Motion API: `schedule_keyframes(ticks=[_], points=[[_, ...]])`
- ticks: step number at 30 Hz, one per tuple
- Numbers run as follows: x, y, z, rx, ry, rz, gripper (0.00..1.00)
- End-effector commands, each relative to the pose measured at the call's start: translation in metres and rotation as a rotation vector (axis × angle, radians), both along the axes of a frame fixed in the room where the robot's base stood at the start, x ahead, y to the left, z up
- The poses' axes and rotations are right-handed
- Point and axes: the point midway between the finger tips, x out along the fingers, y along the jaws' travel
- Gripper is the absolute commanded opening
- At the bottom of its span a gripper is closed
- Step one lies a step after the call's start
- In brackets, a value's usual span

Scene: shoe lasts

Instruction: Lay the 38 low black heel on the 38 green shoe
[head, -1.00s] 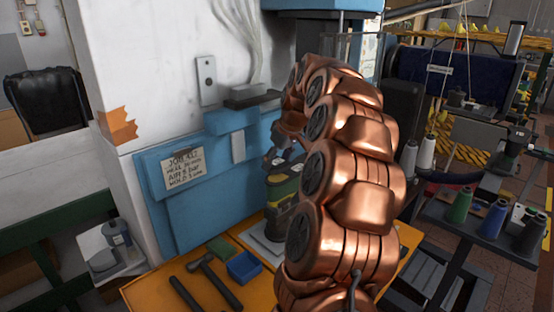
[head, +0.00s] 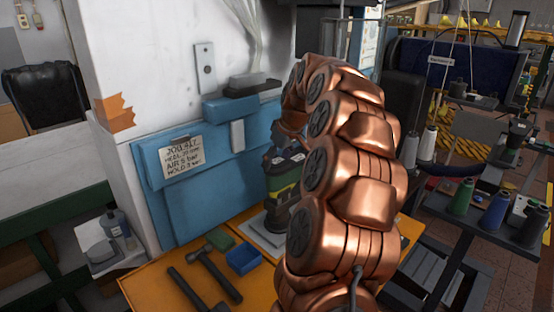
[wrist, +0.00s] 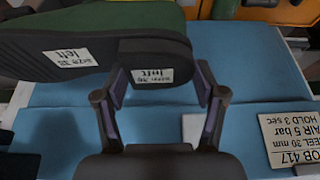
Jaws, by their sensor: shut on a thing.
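The green shoe (head: 283,182) stands sole up on a dark stand on the orange bench, partly hidden by my copper arm. In the wrist view its black sole (wrist: 25,50) carries a white label reading size 38 left. My gripper (wrist: 160,85) is shut on the low black heel (wrist: 152,50), whose own white label reads size 38 and seems upside down. The heel overlaps the end of the sole in the wrist view; I cannot tell whether they touch. In the head view my gripper (head: 269,154) shows small beside the shoe, and the heel is hard to make out.
A blue machine panel with a job sign (head: 185,156) stands close behind the shoe. Hammers (head: 222,275), a blue tray (head: 243,260) and a green block (head: 219,239) lie at the bench's front left. A rack with thread spools (head: 495,214) stands right.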

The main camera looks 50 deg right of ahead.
Motion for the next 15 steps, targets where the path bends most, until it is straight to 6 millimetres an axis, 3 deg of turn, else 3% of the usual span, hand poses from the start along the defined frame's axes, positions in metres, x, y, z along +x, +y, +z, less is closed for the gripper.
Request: schedule_keyframes(ticks=[15], points=[[0.0000,0.0001,-0.0045,0.000,0.000,0.000,0.36]])
